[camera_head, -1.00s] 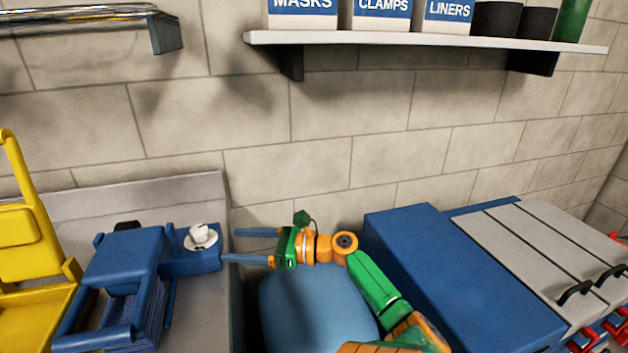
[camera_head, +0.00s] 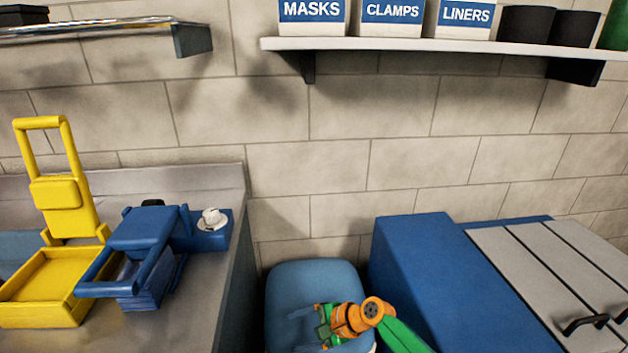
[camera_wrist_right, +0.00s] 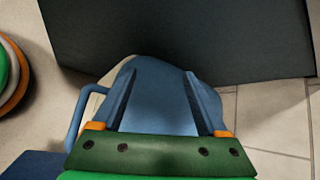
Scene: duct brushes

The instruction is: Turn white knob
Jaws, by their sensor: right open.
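The white knob (camera_head: 211,218) sits on top of a small blue block (camera_head: 205,238) at the right end of the metal counter (camera_head: 214,290). The block joins a blue device with a handle frame (camera_head: 140,250). My right gripper (camera_head: 325,325) is low over the blue chair, to the right of and below the knob, apart from it. The knob is not in the wrist view. My left gripper is not in view.
A yellow mop-wringer-like device (camera_head: 55,250) stands left of the blue one. A blue chair (camera_head: 312,283) fills the gap between the counter and a blue cabinet (camera_head: 410,255). A shelf (camera_head: 430,47) with labelled bins hangs above.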

